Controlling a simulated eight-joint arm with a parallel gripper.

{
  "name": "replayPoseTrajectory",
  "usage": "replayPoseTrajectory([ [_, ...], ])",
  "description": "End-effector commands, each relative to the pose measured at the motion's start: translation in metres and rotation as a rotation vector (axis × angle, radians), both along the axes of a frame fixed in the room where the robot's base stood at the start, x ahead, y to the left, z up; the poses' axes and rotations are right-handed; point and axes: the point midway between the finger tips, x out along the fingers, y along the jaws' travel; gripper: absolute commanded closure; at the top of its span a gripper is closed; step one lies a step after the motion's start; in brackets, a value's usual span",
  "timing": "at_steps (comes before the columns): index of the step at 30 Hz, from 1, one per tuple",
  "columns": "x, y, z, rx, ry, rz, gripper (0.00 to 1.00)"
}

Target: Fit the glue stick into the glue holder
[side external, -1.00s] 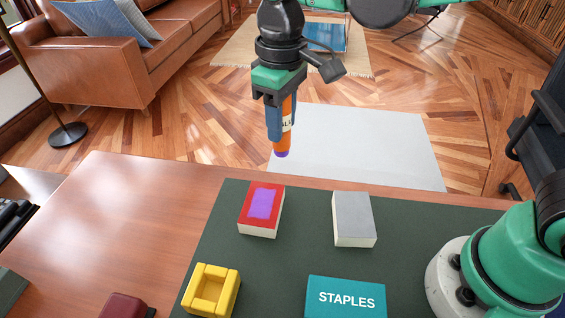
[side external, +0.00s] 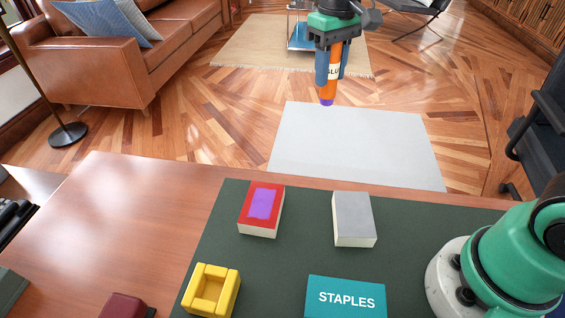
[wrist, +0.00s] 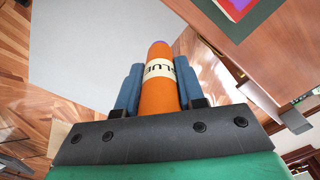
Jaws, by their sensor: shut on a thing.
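The glue stick (side external: 335,68) is orange with a white GLUE label and a purple tip. My gripper (side external: 328,78) is shut on it and holds it upright, tip down, high up in the side view. The wrist view shows the glue stick (wrist: 158,88) between the two blue fingers of my gripper (wrist: 158,85). A yellow square holder with an open middle, likely the glue holder (side external: 229,298), sits on the dark mat at the lower left in the side view. It is well apart from the glue stick, and nothing shows inside it.
On the dark mat (side external: 305,250) are a red-topped block with a purple patch (side external: 246,222), a grey-topped white block (side external: 354,222) and a teal STAPLES box (side external: 346,298). A dark red object (side external: 124,306) lies at the front edge of view.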

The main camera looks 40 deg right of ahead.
Motion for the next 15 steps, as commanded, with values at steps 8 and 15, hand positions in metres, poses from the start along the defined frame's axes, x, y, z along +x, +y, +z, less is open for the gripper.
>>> replayPoseTrajectory([
  [8, -0.007, 0.119, 0.026, 0.0, -0.003, 0.241, 1.0],
  [15, -0.061, 0.232, 0.052, 0.001, -0.005, 0.474, 1.0],
])
